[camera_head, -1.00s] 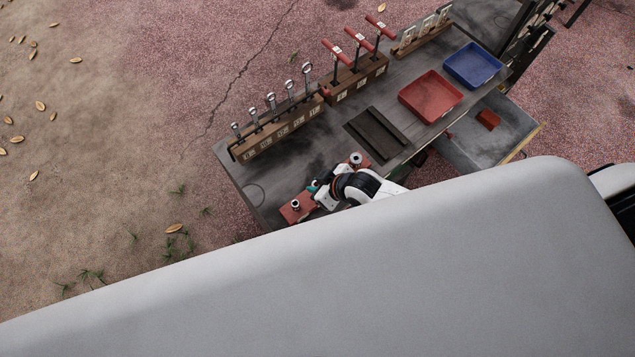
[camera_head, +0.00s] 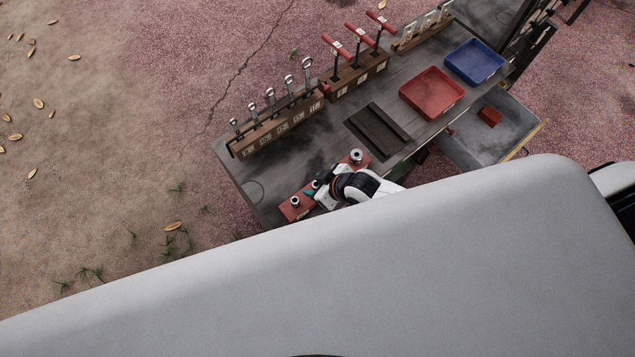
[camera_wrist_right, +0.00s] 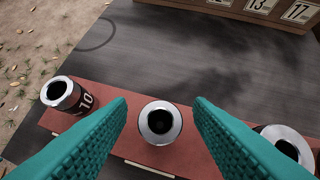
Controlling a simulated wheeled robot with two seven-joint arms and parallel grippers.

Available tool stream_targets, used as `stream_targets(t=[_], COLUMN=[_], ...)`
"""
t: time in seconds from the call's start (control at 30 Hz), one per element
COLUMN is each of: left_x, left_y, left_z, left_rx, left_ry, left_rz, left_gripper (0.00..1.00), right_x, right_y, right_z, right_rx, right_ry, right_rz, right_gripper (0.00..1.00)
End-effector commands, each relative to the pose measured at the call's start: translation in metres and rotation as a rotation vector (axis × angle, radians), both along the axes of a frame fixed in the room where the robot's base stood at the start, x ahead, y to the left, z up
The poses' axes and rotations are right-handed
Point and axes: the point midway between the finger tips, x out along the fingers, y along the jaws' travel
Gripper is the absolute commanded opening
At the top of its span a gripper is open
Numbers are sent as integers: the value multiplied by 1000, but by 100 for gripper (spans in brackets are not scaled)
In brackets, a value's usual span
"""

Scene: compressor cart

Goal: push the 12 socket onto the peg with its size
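A red peg rail (camera_head: 306,206) lies along the near edge of the cart top, with sockets standing on it. In the right wrist view a socket (camera_wrist_right: 160,123) stands upright at the middle of the rail, seen from above. Its size mark is not visible. The black socket marked 10 (camera_wrist_right: 67,95) stands to its left, and a larger socket (camera_wrist_right: 285,146) is partly hidden at right. My right gripper (camera_wrist_right: 160,103) is open, its teal fingers on either side of the middle socket with gaps showing. It also shows over the rail in the head view (camera_head: 314,189). My left gripper is out of view.
A wrench rack (camera_head: 278,128) and a T-handle rack (camera_head: 358,76) stand along the far edge. A dark tray (camera_head: 378,131), a red bin (camera_head: 432,94) and a blue bin (camera_head: 474,63) lie to the right. An open drawer (camera_head: 470,147) juts out at the near right.

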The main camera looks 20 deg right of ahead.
Motion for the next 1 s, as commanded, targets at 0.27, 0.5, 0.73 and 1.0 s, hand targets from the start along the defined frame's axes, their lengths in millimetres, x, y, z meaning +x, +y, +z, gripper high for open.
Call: stream_targets(t=[0.27, 0.5, 0.73, 1.0], left_x=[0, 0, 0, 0], left_y=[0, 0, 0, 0], left_z=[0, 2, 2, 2], left_rx=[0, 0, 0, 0], left_ry=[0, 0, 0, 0], left_rz=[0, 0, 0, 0], left_gripper=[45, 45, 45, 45], right_x=[-1, -13, -37, -57], right_y=[0, -9, -27, -41], right_z=[0, 19, 56, 87], right_rx=[-1, -1, -2, -1], right_ry=[1, 0, 0, 0], right_rz=[0, 1, 2, 1], right_gripper=[47, 47, 47, 47])
